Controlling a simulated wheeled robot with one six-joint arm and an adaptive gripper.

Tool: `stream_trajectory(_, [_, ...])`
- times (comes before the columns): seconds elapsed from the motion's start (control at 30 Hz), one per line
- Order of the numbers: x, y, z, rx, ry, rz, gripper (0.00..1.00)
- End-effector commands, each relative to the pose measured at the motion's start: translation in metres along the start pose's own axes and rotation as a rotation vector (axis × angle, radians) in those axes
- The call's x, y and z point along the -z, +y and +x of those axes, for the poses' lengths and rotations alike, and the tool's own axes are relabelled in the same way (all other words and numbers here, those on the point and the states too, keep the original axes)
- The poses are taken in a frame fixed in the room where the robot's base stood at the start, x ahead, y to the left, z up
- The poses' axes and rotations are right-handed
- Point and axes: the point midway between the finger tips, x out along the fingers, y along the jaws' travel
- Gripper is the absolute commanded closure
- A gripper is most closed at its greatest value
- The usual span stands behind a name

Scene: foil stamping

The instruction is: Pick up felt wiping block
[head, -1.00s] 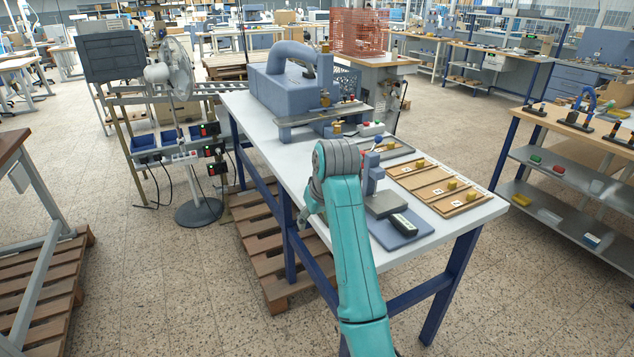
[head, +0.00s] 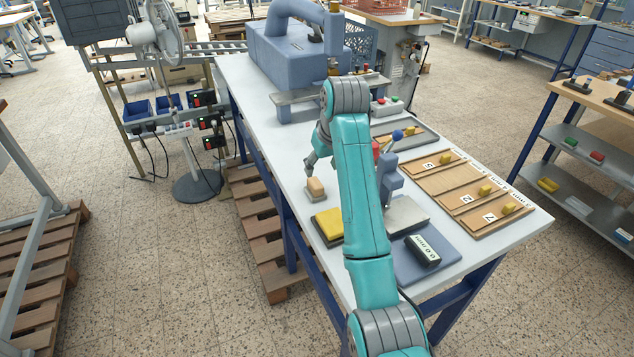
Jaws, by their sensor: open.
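A small tan block (head: 316,187), which looks like the felt wiping block, sits on the light worktable (head: 262,128) near its left edge. My gripper (head: 314,167) is a little above and behind the tan block, fingers pointing down. It is open and appears apart from the block, with nothing visible in it. My teal arm reaches across the table and hides part of the gripper.
A yellow pad (head: 328,224) lies just in front of the tan block. A blue-grey press (head: 290,55) stands at the back. Right of my arm are a lever fixture (head: 391,180), a black display unit (head: 424,249) and numbered wooden boards (head: 437,180). The table's left edge is close.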

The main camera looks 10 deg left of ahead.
Motion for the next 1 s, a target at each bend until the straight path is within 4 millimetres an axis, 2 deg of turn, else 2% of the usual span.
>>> stream_trajectory(0.2, [0.0, 0.0, 0.032, 0.0, -0.002, 0.0, 0.4])
stream_trajectory(0.47, [0.0, -0.001, 0.05, 0.0, -0.002, 0.0, 0.4])
stream_trajectory(0.73, [0.002, -0.003, 0.086, 0.001, -0.003, 0.0, 0.4])
stream_trajectory(1.0, [0.003, -0.003, 0.096, 0.0, 0.0, 0.0, 0.4])
